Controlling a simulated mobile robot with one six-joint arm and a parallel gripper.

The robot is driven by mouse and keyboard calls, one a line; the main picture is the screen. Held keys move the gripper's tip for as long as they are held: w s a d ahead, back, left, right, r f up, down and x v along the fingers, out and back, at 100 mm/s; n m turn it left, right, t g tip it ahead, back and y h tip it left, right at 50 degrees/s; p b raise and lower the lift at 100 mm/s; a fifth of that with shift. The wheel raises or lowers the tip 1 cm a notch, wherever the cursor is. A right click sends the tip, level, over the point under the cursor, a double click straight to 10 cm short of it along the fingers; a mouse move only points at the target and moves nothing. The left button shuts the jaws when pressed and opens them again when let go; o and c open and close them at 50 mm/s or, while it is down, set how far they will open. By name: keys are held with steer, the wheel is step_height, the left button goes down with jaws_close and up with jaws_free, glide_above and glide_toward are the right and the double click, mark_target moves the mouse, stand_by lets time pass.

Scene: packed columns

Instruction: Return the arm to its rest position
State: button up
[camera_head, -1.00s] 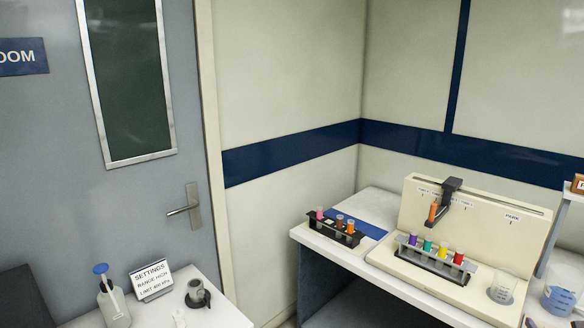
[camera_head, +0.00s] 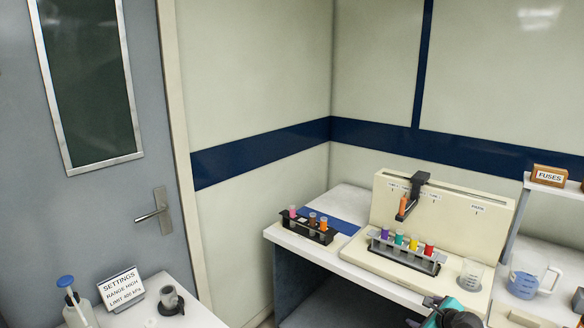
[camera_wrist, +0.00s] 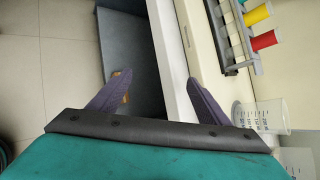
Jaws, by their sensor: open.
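My gripper (camera_wrist: 158,77) is open, its two dark fingers spread wide in the wrist view with nothing between them. It points down past the front edge of the white bench, over the dark space under it and the tiled floor. In the head view, a teal and black part of my arm (camera_head: 455,314) shows at the bottom edge, in front of the bench. The rest of the arm is out of view.
The cream apparatus (camera_head: 490,222) stands on the bench, with a rack of coloured-capped vials (camera_head: 405,254) and a beaker (camera_head: 471,273). A black vial rack (camera_head: 307,231) sits to the left. A blue-filled jug (camera_head: 523,284) is at the right. The floor (camera_wrist: 45,60) at the left is clear.

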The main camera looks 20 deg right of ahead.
steer(key=w+a+f+n+g+y, duration=0.25)
steer(key=a+f+n, duration=0.35)
steer(key=a, duration=0.6)
steer(key=w+a+f+n+g+y, duration=0.1)
steer(key=w+a+f+n+g, duration=0.15)
steer(key=a+n, duration=0.8)
steer(key=s+a+f+n+g+h, duration=0.1)
steer(key=s+a+f+n+g, duration=0.2)
steer(key=a+n, duration=0.6)
steer(key=s+a+f+n+g, duration=0.2)
steer(key=s+a+f+n, duration=0.25)
steer(key=a, duration=0.75)
steer(key=s+f+g, duration=0.3)
steer(key=s+f, duration=0.5)
steer(key=s, duration=0.4)
steer(key=s+f+g, duration=0.2)
steer(key=s+f, duration=0.7)
steer(key=s, duration=0.4)
steer(key=shift+f+n+g, duration=0.25)
steer(key=shift+n+g, duration=0.05)
steer(key=shift+g, duration=0.1)
